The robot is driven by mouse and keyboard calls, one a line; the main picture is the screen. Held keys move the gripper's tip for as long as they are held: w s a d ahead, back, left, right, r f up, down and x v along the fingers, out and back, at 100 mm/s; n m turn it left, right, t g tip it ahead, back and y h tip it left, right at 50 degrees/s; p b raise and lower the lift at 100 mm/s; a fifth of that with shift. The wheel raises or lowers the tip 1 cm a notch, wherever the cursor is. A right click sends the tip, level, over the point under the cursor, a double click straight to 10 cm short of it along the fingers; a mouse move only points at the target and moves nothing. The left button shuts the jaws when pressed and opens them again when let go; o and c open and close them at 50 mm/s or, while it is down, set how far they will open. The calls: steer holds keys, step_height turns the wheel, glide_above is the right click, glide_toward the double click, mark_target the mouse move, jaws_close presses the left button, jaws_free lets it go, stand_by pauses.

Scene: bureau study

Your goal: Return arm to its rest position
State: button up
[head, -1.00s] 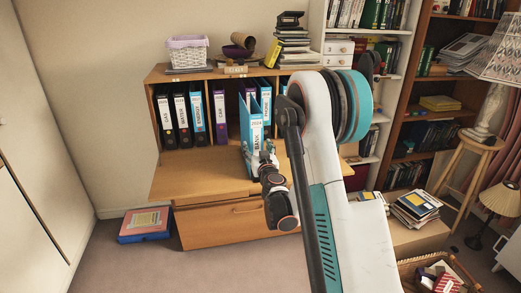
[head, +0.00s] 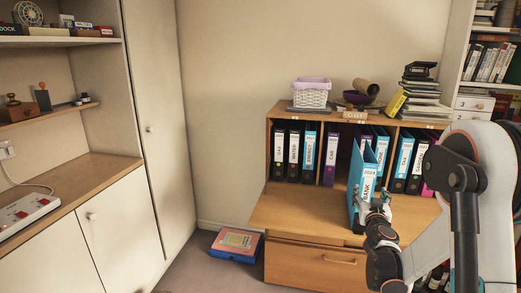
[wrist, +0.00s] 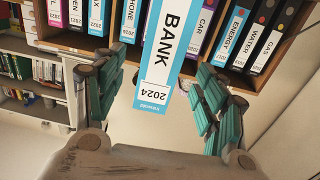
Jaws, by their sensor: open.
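My gripper (head: 374,206) is at the front of a blue binder labelled BANK 2024 (head: 368,180), which stands on the bureau's writing surface (head: 300,210), pulled forward of the other binders. In the wrist view my gripper (wrist: 155,82) is open, with its teal-padded fingers spread on either side of the BANK binder's spine (wrist: 164,60). Gaps show between the spine and both fingers. My arm reaches in from the right of the head view and hides part of the bureau's right side.
Binders (head: 308,153) stand in the bureau's compartments behind. A white basket (head: 311,94), a bowl and a stack of books (head: 424,98) are on top. A blue and red box (head: 236,244) lies on the floor. White cupboards (head: 125,230) line the left; bookshelves stand right.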

steer(key=s+a+r+g, duration=0.45)
steer(key=s+r, duration=0.55)
steer(key=s, duration=0.5)
steer(key=s+a+f+n+g+y, duration=0.1)
steer(key=s+a+f+g+y, duration=0.1)
steer(key=s+a, duration=0.6)
steer(key=s+a+f+n+g+y, duration=0.2)
steer(key=s+a+f, duration=0.3)
steer(key=s, duration=1.1)
steer(key=a+g+y, duration=0.1)
steer(key=a, duration=0.2)
steer(key=shift+s+a+f+y, duration=0.15)
steer(key=shift+s+a+y, duration=0.15)
steer(key=shift+s+a, duration=0.1)
